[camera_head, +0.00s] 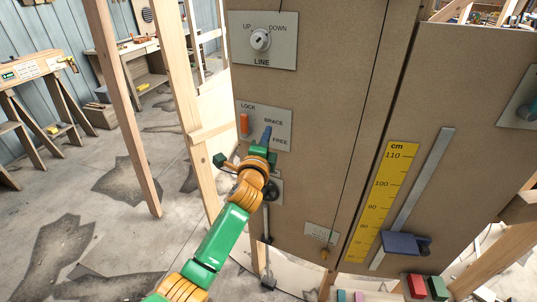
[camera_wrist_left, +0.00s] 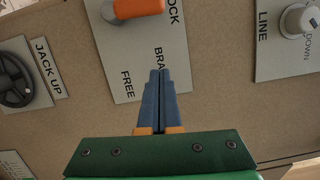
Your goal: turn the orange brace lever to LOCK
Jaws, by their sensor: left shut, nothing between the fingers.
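The orange brace lever (camera_head: 244,124) stands roughly upright just under the word LOCK on its pale plate (camera_head: 281,116), with BRACE and FREE lettered to the right. In the left wrist view the orange lever (camera_wrist_left: 138,7) is cut off by the top edge, beside the partly visible LOCK lettering. My left gripper (camera_head: 267,131) has its blue fingers shut and empty, in front of the plate to the right of the lever. In the left wrist view the left gripper's fingertips (camera_wrist_left: 159,72) overlap the BRACE lettering, apart from the lever. My right gripper is not in view.
The LINE knob (camera_head: 260,39) sits on a plate above. The black JACK UP handwheel (camera_wrist_left: 15,82) is on the panel near the brace plate. A yellow cm scale (camera_head: 384,200) and a blue slider (camera_head: 403,243) are to the right. Wooden posts (camera_head: 125,105) stand at left.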

